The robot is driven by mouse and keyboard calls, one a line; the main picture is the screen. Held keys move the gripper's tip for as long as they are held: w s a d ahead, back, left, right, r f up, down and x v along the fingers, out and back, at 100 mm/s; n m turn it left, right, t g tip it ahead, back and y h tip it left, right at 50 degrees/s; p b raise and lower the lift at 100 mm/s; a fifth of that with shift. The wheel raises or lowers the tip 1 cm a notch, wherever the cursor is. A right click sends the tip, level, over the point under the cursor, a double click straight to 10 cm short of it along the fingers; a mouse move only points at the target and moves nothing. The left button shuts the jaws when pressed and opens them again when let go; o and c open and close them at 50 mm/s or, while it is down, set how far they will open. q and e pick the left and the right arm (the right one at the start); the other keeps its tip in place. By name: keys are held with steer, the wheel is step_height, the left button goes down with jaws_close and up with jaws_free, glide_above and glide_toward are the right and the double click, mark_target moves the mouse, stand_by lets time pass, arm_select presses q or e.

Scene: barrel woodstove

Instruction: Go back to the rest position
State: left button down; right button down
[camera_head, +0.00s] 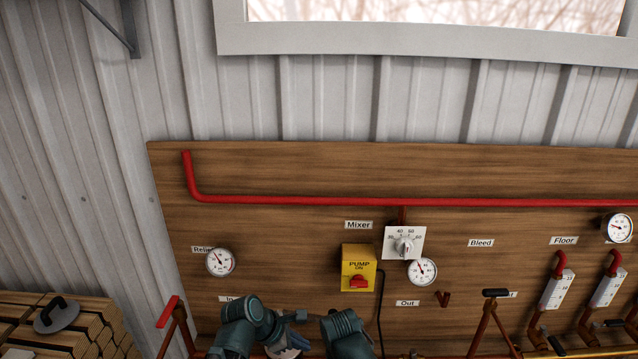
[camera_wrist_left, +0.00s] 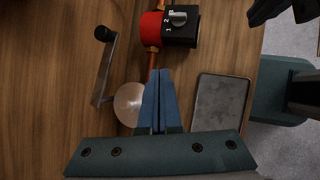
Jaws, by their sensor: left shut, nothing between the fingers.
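My left gripper (camera_head: 287,350) is low in the head view, in front of the lower part of the wooden board (camera_head: 290,170). In the left wrist view its two blue fingers (camera_wrist_left: 158,98) lie together, shut with nothing between them. A pale round bulb-like thing (camera_wrist_left: 128,104) shows beside the fingertips, and a grey flat plate (camera_wrist_left: 220,102) lies to their right. My other arm (camera_head: 345,330) shows at the bottom centre of the head view; I see no right fingers there.
The board carries a red pipe (camera_head: 300,200), a yellow pump switch (camera_head: 358,268), a white mixer dial (camera_head: 404,244) and gauges. A red-handled lever (camera_head: 168,311) stands left of my left arm.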

arm_select(q)
steer(key=s+f+m+g+y+b, duration=0.1)
steer(key=s+f+m+y, duration=0.1)
steer(key=m, duration=0.5)
steer(key=s+a+f+m+g+y+b, duration=0.1)
steer(key=s+f+m+y, duration=0.1)
steer(key=s+m, duration=0.3)
steer(key=s+f+m+g+y+b, duration=0.1)
steer(key=s+f+m+g+y, duration=0.1)
steer(key=m, duration=0.9)
steer(key=shift+s+a+f+y, duration=0.2)
steer(key=shift+s+f+y, duration=0.4)
steer(key=shift+s+f, duration=0.15)
